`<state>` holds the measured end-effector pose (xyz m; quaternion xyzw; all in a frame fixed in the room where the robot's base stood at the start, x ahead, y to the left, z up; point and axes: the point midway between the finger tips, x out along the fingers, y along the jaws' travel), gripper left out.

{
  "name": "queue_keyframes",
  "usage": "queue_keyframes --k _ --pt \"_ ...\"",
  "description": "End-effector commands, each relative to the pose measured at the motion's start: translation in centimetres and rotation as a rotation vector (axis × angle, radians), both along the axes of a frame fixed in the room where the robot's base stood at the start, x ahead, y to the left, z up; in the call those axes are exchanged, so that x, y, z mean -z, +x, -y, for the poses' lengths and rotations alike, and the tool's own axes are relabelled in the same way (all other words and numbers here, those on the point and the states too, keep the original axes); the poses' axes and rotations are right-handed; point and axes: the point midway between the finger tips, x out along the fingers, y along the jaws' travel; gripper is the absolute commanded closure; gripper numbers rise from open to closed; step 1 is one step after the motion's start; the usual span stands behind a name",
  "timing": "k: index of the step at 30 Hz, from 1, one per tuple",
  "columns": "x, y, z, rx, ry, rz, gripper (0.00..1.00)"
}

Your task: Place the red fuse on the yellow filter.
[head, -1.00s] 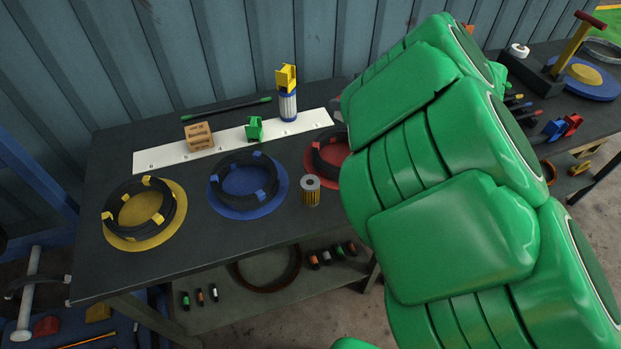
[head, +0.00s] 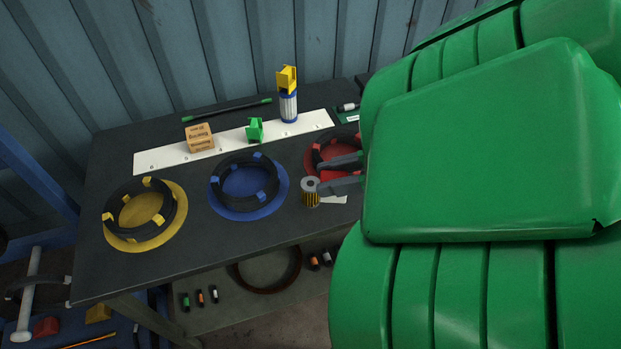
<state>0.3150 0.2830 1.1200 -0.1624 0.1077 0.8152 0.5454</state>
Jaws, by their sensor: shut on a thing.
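The yellow filter (head: 311,198) is a short upright cylinder with yellow and dark stripes and a pale, holed top. It stands on the dark workbench, right of the blue disc. My gripper (head: 322,177) reaches in from the right, its two grey fingers just right of and above the filter's top. The nearer finger overlaps the filter's upper right edge in the picture. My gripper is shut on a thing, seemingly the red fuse. Its outline cannot be told from the red disc behind the fingers.
Yellow (head: 177,196), blue (head: 284,187) and red (head: 312,160) discs carry dark rings. A white strip (head: 163,160) bears a wooden block (head: 199,138), a green clip (head: 255,130) and a blue filter (head: 288,107) with a yellow clip on top. My green arm hides the right side.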

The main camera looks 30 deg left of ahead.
Motion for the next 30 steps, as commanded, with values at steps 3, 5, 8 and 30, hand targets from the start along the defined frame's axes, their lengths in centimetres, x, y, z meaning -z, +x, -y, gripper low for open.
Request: queue_keyframes --k 3,5,8,30 --pt "0.5 0.7 -0.7 -0.004 -0.001 -0.003 0.98" --pt "0.9 1.3 -1.3 -0.005 -0.002 -0.004 0.98" --pt "1.6 2.4 -2.2 -0.004 -0.002 -0.003 0.98" --pt "6.1 7.8 -7.2 -0.002 0.002 -0.005 0.98"
